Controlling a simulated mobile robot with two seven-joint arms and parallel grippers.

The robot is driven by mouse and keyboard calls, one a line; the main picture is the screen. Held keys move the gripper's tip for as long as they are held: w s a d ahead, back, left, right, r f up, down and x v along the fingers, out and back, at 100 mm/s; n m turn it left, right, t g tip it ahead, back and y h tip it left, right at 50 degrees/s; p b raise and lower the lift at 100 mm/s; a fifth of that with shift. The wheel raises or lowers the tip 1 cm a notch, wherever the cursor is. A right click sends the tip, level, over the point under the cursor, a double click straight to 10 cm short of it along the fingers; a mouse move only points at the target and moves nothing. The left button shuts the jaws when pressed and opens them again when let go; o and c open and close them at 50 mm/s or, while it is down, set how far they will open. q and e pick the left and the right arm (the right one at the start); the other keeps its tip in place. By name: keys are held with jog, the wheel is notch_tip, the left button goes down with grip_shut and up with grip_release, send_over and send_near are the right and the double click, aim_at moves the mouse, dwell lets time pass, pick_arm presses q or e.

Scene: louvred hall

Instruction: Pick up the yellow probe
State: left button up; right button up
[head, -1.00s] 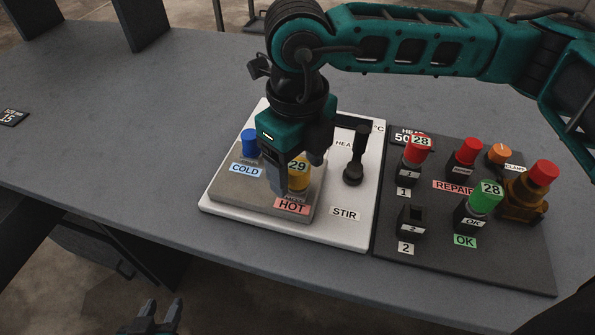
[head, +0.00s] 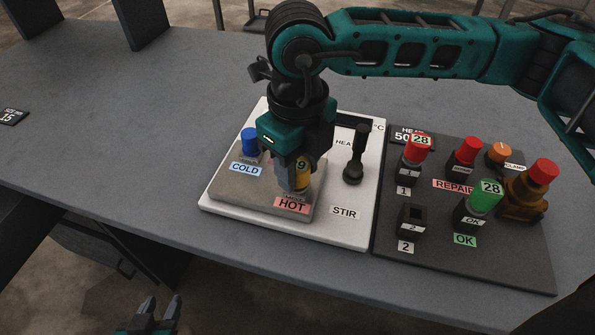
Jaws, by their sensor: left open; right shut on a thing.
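The yellow probe (head: 303,178) stands upright at the HOT label (head: 292,205) on the grey block (head: 245,192). It shows a number label that is partly covered by my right gripper. My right gripper (head: 294,183) comes down from above and is shut on the yellow probe, which is still at the block. My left gripper (head: 159,310) is open and empty at the bottom edge of the view, in front of the table.
A blue probe (head: 250,142) stands at the COLD label, left of my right gripper. A black lever (head: 356,160) stands on the white plate (head: 330,225). A dark panel (head: 480,255) with several coloured knobs lies to the right. The left of the table (head: 130,120) is mostly clear.

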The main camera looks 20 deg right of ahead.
jog(key=shift+r, duration=0.15)
notch_tip(320, 180, up, 20)
jog(key=shift+p, duration=0.3)
jog(key=shift+s, duration=0.1)
dwell(0.6)
